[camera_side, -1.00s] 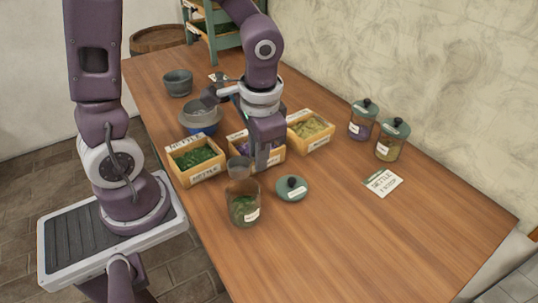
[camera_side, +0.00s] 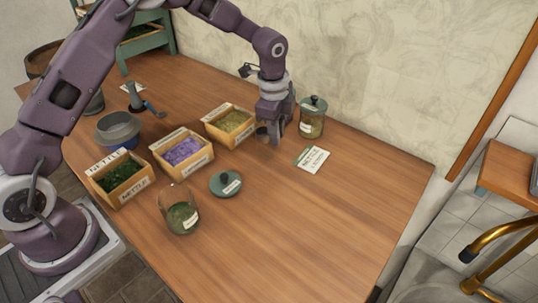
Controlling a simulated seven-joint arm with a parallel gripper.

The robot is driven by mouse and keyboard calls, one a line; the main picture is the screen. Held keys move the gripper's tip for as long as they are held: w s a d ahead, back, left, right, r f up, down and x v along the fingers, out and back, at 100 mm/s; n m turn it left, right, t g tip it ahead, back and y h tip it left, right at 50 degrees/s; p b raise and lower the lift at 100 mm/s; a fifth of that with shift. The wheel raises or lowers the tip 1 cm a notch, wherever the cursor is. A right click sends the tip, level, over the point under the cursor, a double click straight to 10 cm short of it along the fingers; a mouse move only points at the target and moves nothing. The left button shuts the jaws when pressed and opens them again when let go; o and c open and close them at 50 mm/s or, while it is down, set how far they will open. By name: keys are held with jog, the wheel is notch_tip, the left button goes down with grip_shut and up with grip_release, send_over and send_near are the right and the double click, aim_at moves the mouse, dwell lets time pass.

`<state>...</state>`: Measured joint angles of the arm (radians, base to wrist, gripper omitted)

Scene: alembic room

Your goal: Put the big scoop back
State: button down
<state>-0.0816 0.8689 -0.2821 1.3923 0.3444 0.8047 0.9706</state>
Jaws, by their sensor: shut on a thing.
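My gripper (camera_side: 277,138) is at the right end of the row of crates, low over the table. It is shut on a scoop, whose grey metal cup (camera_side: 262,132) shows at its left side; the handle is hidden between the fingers. The cup is beside the right crate's corner. I cannot tell whether it touches the table. A second tool with a blue part (camera_side: 138,98), perhaps another scoop, is at the back left near a grey bowl (camera_side: 117,130).
Crates of green nettle (camera_side: 134,196), purple (camera_side: 204,168) and yellow-green herbs (camera_side: 216,134) form a row. An open glass jar (camera_side: 183,218), a lid (camera_side: 225,183), a card (camera_side: 311,158) and a lidded jar (camera_side: 312,118) stand nearby. The front right table is clear.

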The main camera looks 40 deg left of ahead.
notch_tip(320, 180, down, 7)
jog(key=shift+r, duration=0.15)
jog(key=c, duration=1.4)
grip_release()
